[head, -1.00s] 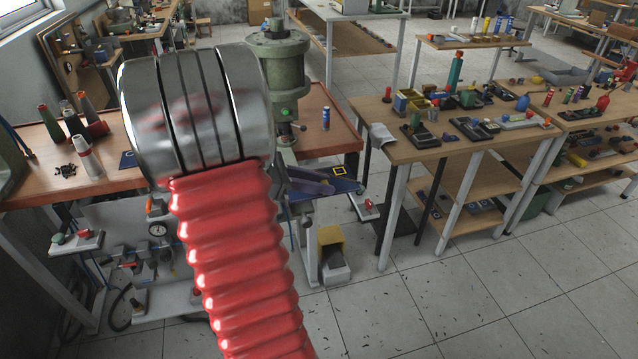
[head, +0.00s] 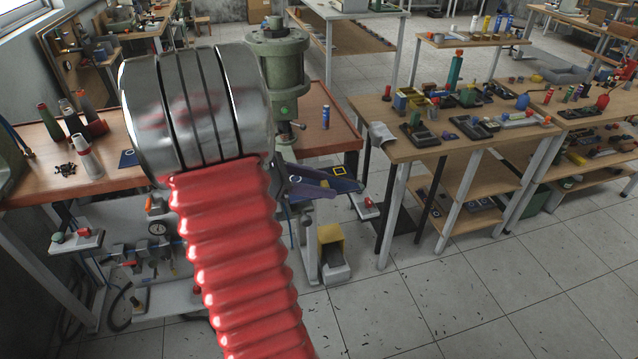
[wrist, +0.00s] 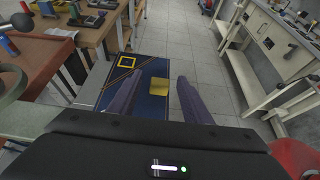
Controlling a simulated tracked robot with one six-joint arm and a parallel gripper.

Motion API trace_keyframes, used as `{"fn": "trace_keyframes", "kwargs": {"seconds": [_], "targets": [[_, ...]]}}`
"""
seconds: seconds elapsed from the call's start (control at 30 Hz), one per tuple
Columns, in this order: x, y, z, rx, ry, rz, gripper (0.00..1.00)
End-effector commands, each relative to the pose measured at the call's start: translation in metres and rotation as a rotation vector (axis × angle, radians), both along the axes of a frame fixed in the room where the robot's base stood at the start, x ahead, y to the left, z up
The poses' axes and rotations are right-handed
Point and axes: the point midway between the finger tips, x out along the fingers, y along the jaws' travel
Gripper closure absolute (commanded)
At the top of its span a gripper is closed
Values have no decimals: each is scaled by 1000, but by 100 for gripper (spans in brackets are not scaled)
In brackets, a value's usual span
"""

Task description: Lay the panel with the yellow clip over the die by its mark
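A dark blue panel-like surface (wrist: 148,101) lies below my gripper (wrist: 159,76) in the wrist view. A yellow block, likely the clip (wrist: 159,87), sits on it between the two purple fingers. My fingers are apart and touch neither the block nor, as far as I can tell, the panel. A yellow square outline (wrist: 127,62) marks the blue surface's far left part. In the head view the fingers (head: 322,192) reach over the blue surface in front of the bench, and the square outline (head: 339,170) shows beyond them. I cannot make out the die for certain.
A green press (head: 278,75) stands on the red-brown bench (head: 340,140). A blue card with a white ring (head: 127,158) lies at that bench's left. My red arm hides part of the bench. Open tiled floor lies at right front.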

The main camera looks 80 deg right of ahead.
Motion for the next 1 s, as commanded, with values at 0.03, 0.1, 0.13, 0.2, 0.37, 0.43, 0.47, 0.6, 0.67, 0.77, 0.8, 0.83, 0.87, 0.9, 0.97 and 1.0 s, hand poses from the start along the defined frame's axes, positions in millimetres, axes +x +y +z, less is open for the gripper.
{"fn": "trace_keyframes", "kwargs": {"seconds": [0.03,0.1,0.13,0.2,0.37,0.43,0.47,0.6,0.67,0.77,0.8,0.83,0.87,0.9,0.97,1.0], "targets": [[0,0,0,0,0,0,55],[0,0,0,0,0,0,55],[0,0,0,0,0,0,55],[0,0,0,0,0,0,55],[5,2,2,-1,-1,3,55],[10,5,5,-1,-2,4,55],[13,6,6,-1,-2,4,55],[28,15,14,-1,-2,5,55],[36,20,19,-1,-1,6,55],[50,28,27,-2,-2,5,55],[55,31,30,-2,-1,5,55],[60,34,32,-2,-1,4,55],[64,36,34,-1,-2,5,55],[69,39,37,-1,-2,5,55],[77,44,42,-2,-1,5,55],[82,47,45,-1,-2,5,55]]}}
